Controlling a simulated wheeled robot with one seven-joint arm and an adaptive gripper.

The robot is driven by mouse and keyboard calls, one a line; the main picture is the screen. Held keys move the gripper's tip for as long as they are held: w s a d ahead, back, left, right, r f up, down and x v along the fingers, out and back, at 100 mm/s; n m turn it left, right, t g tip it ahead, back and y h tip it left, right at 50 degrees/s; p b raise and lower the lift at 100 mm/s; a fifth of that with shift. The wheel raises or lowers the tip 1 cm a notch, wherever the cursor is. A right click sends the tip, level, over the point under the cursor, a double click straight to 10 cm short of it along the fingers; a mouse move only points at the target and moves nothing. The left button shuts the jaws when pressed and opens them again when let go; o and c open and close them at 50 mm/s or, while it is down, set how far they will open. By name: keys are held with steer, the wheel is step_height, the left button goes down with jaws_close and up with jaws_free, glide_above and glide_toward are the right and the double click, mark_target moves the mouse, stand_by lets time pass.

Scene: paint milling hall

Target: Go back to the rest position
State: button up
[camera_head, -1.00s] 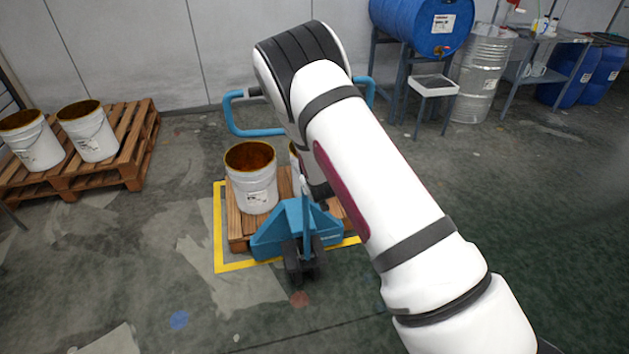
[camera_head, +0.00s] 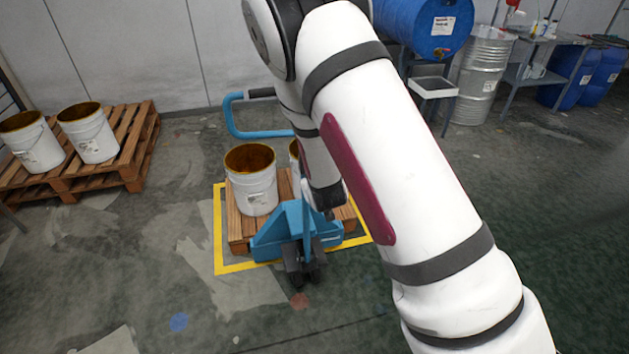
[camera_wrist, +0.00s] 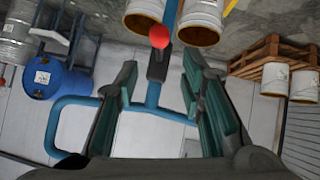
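My gripper (camera_wrist: 160,75) shows in the wrist view with its two green-padded fingers apart and nothing clamped between them. A blue pallet jack (camera_head: 283,240) stands with a wooden pallet (camera_head: 237,228) bearing white buckets, one (camera_head: 253,190) clear to see and another mostly behind my arm. The jack's blue handle loop (camera_head: 240,124) shows in the head view, and also in the wrist view (camera_wrist: 55,130). A red knob (camera_wrist: 159,36) on a dark block lies beyond my fingertips; the gap to it is hard to judge. In the head view my arm hides the gripper's fingers.
A yellow floor outline (camera_head: 219,240) surrounds the pallet. Another pallet (camera_head: 135,140) with two white buckets stands at the left. A blue drum (camera_head: 430,25), a metal drum (camera_head: 480,85) and a table (camera_head: 545,75) stand at the back right. Floor in front is clear.

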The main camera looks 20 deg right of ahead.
steer(key=s+r+g+y, duration=0.1)
steer(key=s+r, duration=0.3)
steer(key=r, duration=0.3)
steer(key=s+r+m+g, duration=0.1)
steer(key=s+r, duration=0.3)
steer(key=r, duration=0.4)
steer(key=s+r+g+y, duration=0.1)
steer(key=s+r, duration=0.4)
steer(key=r, duration=0.2)
steer(key=s+r, duration=0.4)
steer(key=s, duration=0.7)
steer(key=s+d+r+g, duration=0.1)
steer(key=s+r, duration=0.4)
steer(key=s, duration=0.6)
steer(key=shift+s+d+g, duration=0.25)
steer(key=shift+g, duration=0.05)
